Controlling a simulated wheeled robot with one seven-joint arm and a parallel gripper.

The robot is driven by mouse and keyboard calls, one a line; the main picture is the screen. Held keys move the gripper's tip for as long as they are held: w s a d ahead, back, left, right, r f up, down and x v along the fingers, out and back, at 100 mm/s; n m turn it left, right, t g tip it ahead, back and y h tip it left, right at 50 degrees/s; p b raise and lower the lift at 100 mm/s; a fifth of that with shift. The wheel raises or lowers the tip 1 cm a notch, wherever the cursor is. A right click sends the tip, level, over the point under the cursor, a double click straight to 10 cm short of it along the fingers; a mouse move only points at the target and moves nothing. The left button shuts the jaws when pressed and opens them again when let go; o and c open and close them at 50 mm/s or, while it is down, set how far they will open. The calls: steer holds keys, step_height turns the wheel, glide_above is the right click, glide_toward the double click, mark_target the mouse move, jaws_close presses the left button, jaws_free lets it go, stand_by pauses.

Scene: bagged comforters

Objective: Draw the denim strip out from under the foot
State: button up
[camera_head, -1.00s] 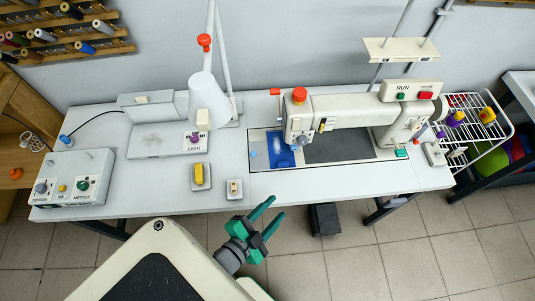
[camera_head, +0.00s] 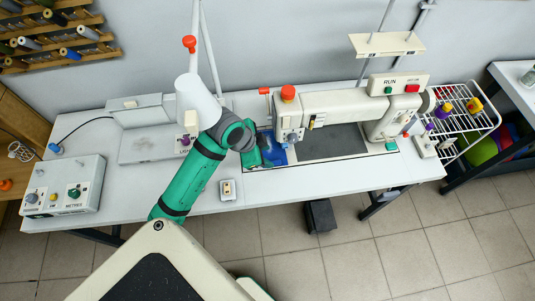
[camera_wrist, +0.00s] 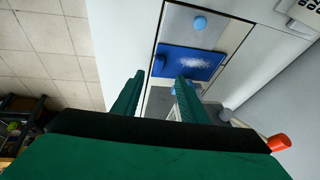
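The denim strip (camera_head: 279,156) is a blue rectangle on the machine bed, at the left of the sewing head (camera_head: 290,134). In the wrist view the strip (camera_wrist: 192,62) lies flat with a pale worn patch, just beyond my fingertips. My gripper (camera_head: 264,151) is over the left part of the bed and partly covers the strip in the head view. In the wrist view its green fingers (camera_wrist: 160,80) are apart with nothing gripped between them; I cannot tell whether they touch the strip. The foot is too small or hidden to make out.
The white lamp (camera_head: 198,102) stands close behind my arm. An orange-red button (camera_head: 288,93) tops the machine. A small switch box (camera_head: 228,189) sits at the front edge, and a control box (camera_head: 65,187) at the left.

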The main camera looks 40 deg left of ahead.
mark_target(275, 162)
steer(key=shift+x, duration=3.7)
steer(key=shift+s+d, duration=0.1)
jaws_close()
